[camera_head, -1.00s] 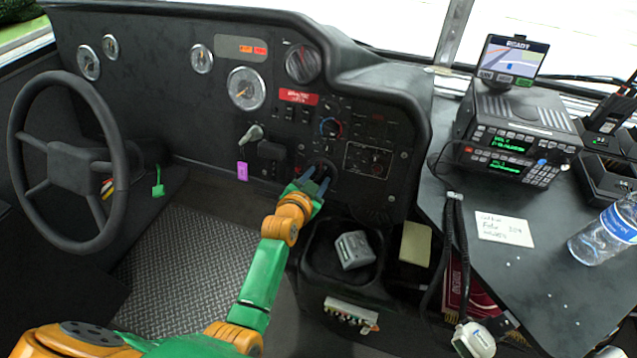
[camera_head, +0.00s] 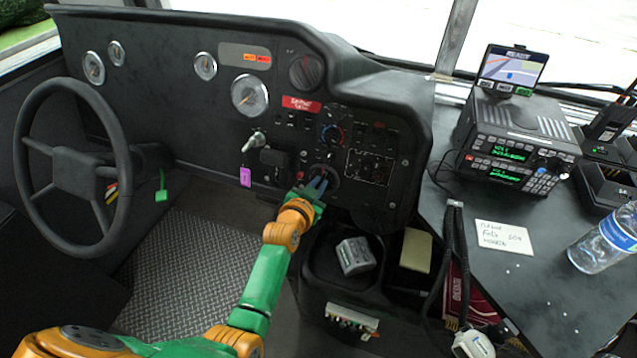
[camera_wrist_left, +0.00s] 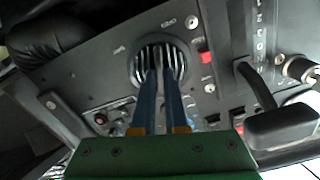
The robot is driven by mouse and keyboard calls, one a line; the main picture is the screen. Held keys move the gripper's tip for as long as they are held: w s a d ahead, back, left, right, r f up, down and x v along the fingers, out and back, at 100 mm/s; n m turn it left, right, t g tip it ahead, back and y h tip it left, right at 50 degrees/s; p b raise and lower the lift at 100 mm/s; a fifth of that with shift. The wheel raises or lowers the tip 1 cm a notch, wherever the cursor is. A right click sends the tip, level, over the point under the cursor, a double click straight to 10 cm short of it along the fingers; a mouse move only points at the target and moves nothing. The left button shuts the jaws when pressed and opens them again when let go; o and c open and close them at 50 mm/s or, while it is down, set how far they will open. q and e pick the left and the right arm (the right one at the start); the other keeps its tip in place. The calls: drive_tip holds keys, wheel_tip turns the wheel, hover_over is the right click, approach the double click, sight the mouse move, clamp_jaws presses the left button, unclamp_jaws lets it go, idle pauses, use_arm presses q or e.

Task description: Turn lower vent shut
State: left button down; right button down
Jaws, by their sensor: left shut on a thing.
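The lower vent (camera_head: 331,171) is a round black outlet low on the dashboard, partly behind my left gripper in the head view. In the left wrist view, the vent (camera_wrist_left: 177,62) shows its ring and light gaps between dark slats. My left gripper (camera_head: 321,181) has two blue fingers reaching straight into the vent. In the left wrist view, the fingers (camera_wrist_left: 159,75) are close together and shut on the middle of the vent; the part between the tips is mostly hidden. My right gripper is not in view.
Above are an upper round vent (camera_head: 306,71), a red label (camera_head: 300,104) and a climate knob (camera_head: 332,134). A lever (camera_head: 257,139) sticks out to the left. A bin (camera_head: 318,273) with a grey device (camera_head: 355,255) lies below. A radio (camera_head: 517,150) stands on the right console.

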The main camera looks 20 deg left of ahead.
use_arm(q)
drive_tip(key=n+p, duration=0.1)
drive_tip(key=n, duration=0.3)
drive_tip(key=shift+a+r+n+p, duration=0.1)
drive_tip(key=shift+r+n+p, duration=0.05)
drive_tip(key=shift+n+p, duration=0.2)
drive_tip(key=shift+a+n+p, duration=0.15)
drive_tip(key=shift+n+p, duration=0.5)
drive_tip(key=shift+n, duration=2.3)
drive_tip(key=c, duration=0.9)
unclamp_jaws()
drive_tip(key=shift+c, duration=0.2)
